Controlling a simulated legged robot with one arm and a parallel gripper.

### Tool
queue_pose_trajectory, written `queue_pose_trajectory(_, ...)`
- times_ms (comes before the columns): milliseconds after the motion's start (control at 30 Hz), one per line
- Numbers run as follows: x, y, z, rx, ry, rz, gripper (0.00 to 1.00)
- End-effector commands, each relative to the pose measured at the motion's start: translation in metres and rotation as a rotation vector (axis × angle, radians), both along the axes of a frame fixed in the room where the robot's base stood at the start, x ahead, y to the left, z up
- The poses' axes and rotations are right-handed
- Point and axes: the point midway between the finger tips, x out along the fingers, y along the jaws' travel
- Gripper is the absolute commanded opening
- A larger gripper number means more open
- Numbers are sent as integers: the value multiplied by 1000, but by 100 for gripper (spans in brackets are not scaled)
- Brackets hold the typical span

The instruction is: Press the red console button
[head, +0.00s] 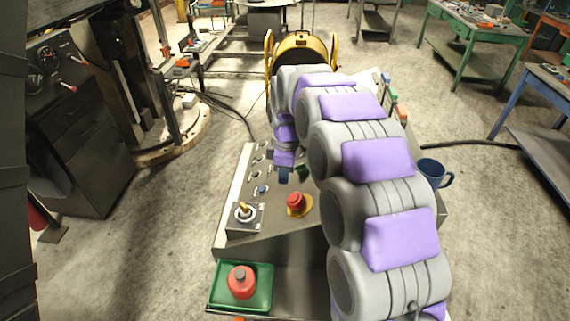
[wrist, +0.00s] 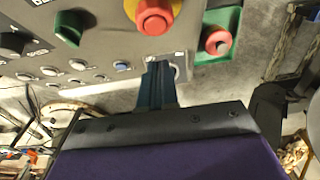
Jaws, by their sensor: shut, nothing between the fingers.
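The red console button (head: 296,200) is a red mushroom cap on a yellow base, on the sloped grey console panel (head: 275,232). In the wrist view the red button (wrist: 155,15) is at the top, above the fingertips in the picture and apart from them. My gripper (head: 284,175) is over the panel, up and slightly left of the button in the head view. Its dark blue fingers (wrist: 158,72) are together and hold nothing. My arm hides much of the console's right side.
A red round object with a dark top (head: 242,281) sits in a green tray (head: 222,306) at the console's front. A blue mug (head: 432,172) is right of my arm. Small panel knobs (head: 262,189) lie near my gripper.

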Motion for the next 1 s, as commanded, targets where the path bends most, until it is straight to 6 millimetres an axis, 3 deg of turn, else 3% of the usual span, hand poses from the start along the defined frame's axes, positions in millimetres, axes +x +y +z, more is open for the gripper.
queue_pose_trajectory(100, -1, 1, -25, -1, 4, 0, 0)
queue_pose_trajectory(300, -2, -15, -47, 1, 3, -3, 0)
queue_pose_trajectory(867, -1, -21, -57, 1, 0, -1, 0)
queue_pose_trajectory(1000, -1, -27, -66, -1, 1, -1, 0)
